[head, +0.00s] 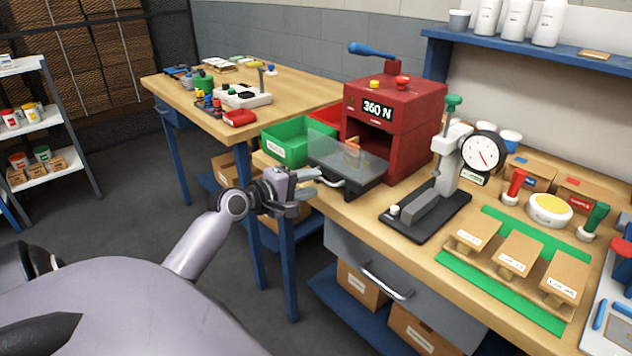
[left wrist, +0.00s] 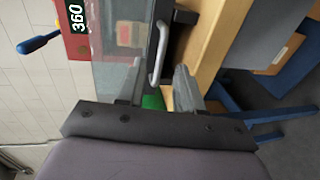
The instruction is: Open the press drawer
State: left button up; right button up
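The red press (head: 395,125) stands on the wooden bench with a "360 N" display; part of it also shows in the left wrist view (left wrist: 76,42). Its dark drawer (head: 362,189) sticks out of the front, under a clear panel (head: 345,155). The drawer has a pale bar handle (head: 328,180), also seen in the left wrist view (left wrist: 157,55). My left gripper (head: 317,182) is at the handle, its fingers apart. In the left wrist view the handle appears between the fingertips (left wrist: 158,85); I cannot tell whether they touch it. My right gripper is not in view.
A green bin (head: 286,143) sits just left of the drawer. A gauge stand (head: 440,185) is to its right. A grey bench drawer (head: 385,285) with its own handle is below. Open floor lies in front of the bench.

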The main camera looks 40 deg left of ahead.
pick_arm(q)
jog(key=shift+v, duration=2.05)
